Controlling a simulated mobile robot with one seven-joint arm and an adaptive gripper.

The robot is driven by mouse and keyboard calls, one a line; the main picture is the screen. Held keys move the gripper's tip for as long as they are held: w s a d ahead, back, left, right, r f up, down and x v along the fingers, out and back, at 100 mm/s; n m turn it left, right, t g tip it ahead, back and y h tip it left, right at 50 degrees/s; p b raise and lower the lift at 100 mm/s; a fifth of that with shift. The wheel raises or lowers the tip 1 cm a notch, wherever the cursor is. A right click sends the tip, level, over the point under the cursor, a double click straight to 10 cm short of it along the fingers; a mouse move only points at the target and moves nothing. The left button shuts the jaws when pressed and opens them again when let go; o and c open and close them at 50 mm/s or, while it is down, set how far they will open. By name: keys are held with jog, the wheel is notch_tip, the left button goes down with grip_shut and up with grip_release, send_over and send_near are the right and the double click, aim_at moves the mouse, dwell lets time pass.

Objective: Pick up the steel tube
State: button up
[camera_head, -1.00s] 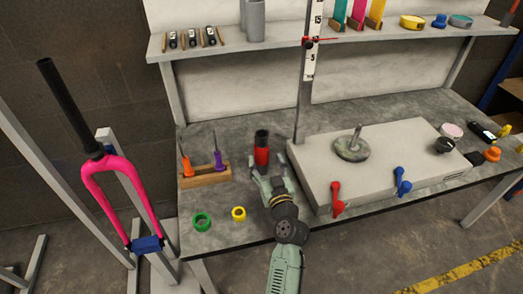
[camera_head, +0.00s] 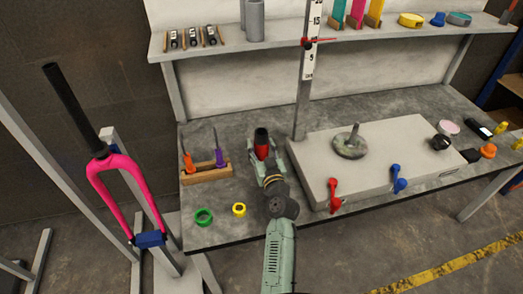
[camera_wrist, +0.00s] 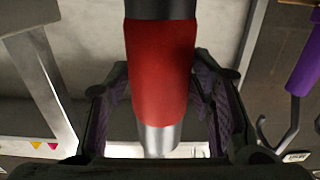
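The steel tube, apparently the upright cylinder with a dark upper part and a red band (camera_head: 262,144), stands on the workbench left of the grey slab. In the wrist view, which looks upside down, it shows a black section, a wide red band (camera_wrist: 160,70) and a bare silver end (camera_wrist: 159,138). My gripper (camera_head: 265,160) reaches it from the front. Its two fingers (camera_wrist: 160,88) are spread, one on each side of the tube, with the red band between them. I cannot tell whether a finger touches it. The tube's lower part is partly hidden by my gripper in the head view.
A wooden holder (camera_head: 206,176) with orange and purple screwdrivers stands close left. The grey slab (camera_head: 400,150) with an upright scale post (camera_head: 304,100) is close right. Green (camera_head: 204,216) and yellow (camera_head: 239,210) rings lie in front. A pink fork (camera_head: 118,172) stands left.

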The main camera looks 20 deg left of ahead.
grip_shut()
dwell(0.4)
jog(key=shift+r, duration=0.2)
